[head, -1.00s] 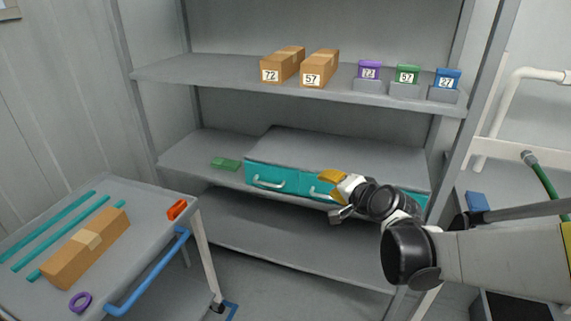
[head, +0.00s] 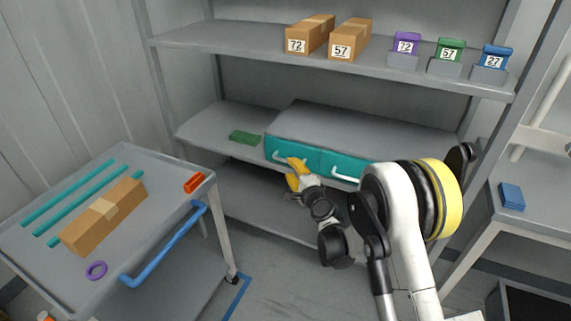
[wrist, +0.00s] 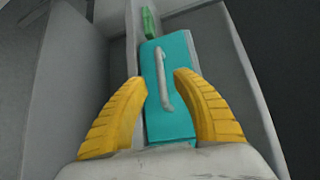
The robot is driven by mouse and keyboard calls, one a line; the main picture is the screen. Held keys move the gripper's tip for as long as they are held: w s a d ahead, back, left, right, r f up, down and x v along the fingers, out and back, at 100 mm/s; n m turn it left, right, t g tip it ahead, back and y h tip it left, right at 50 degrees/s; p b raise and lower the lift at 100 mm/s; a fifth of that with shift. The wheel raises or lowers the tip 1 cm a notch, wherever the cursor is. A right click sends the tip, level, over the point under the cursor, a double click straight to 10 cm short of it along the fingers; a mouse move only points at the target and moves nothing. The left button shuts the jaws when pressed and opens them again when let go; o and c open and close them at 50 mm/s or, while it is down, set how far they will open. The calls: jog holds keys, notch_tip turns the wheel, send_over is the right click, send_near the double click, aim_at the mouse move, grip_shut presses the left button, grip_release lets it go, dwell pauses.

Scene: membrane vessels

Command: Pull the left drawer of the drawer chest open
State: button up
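The drawer chest (head: 365,128) is grey with teal fronts and stands on the middle shelf. Its left drawer (head: 301,152) looks shut, its front in line with the right drawer (head: 345,161). The left drawer's pale bar handle (head: 279,156) is partly hidden by my gripper (head: 294,175) in the head view. In the wrist view my gripper (wrist: 162,80) is open, its two yellow fingers apart, with the handle (wrist: 164,85) between or just beyond the tips. The left drawer (wrist: 179,50) fills the gap. I cannot tell whether the fingers touch it.
A green block (head: 244,137) lies left of the chest on the middle shelf (head: 207,130). Boxes and small bins stand on the upper shelf (head: 270,42). A grey cart (head: 150,220) with a blue handle (head: 165,248) stands at the left. Floor between cart and shelving is clear.

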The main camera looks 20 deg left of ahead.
aim_at(286, 161)
jog(key=b+x, duration=0.1)
jog(key=x, duration=0.4)
jog(key=shift+w+a, duration=0.2)
jog(key=shift+w, duration=0.1)
grip_shut()
